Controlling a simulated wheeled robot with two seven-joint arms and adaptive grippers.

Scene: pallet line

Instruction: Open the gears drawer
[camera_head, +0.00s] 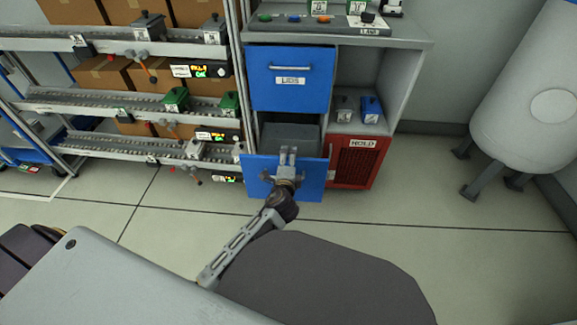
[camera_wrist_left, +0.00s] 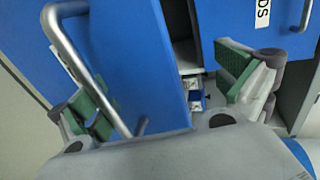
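The lower blue drawer (camera_head: 312,185) of the cabinet stands pulled out, below the drawer labelled LIDS (camera_head: 290,65). Its front label is hidden, so I cannot read whether it says gears. My left gripper (camera_head: 286,158) is in front of the lower drawer's face. In the left wrist view, its green-padded fingers (camera_wrist_left: 165,90) are spread wide apart. A metal bar handle (camera_wrist_left: 98,75) on a blue front (camera_wrist_left: 140,50) runs close to the left finger; I cannot tell whether they touch. My right gripper is not in view.
A grey box shape (camera_head: 290,135) shows in the opening behind the lower drawer front. A red HOLD door (camera_head: 353,165) is to its right. A flow rack (camera_head: 120,100) with cartons stands at left, a white tank (camera_head: 530,95) at right. Floor in front is clear.

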